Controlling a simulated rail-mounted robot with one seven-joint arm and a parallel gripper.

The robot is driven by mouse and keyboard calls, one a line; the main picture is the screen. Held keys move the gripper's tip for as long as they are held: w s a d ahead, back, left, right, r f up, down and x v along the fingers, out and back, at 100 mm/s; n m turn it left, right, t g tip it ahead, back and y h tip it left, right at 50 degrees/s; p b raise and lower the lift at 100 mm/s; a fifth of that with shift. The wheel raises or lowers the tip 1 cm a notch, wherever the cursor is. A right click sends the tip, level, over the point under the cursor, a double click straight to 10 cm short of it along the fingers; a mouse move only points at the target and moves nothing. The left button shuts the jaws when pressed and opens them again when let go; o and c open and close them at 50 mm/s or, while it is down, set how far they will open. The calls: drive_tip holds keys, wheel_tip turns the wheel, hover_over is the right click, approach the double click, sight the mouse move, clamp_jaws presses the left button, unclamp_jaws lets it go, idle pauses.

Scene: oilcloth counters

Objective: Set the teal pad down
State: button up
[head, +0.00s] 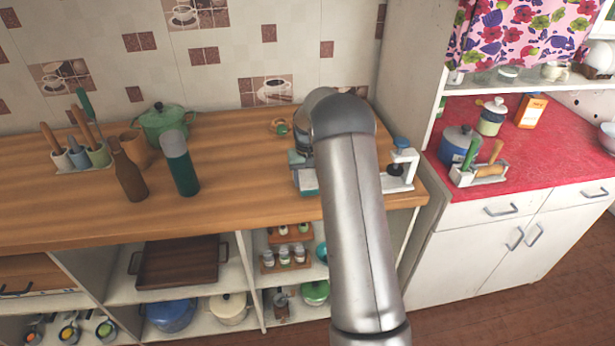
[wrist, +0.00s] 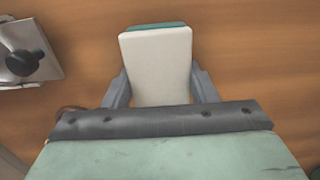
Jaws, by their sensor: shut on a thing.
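The teal pad (wrist: 157,62) is between the two grey fingers of my gripper (wrist: 161,88) in the wrist view. Its broad pale cream face is toward the camera, and a teal edge shows at its far end. My gripper is shut on it, with a finger against each side. In the head view the pad (head: 309,183) shows as a small teal patch below my wrist, over the right part of the wooden counter (head: 235,165). My arm hides most of my gripper there. I cannot tell whether the pad touches the counter.
A teal flask (head: 179,163), brown bottle (head: 129,177) and green pot (head: 164,124) stand left. The counter between flask and gripper is clear.

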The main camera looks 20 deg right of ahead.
drive_tip(key=shift+f, duration=0.1)
drive_tip(key=shift+f, duration=0.15)
drive_tip(key=o, duration=1)
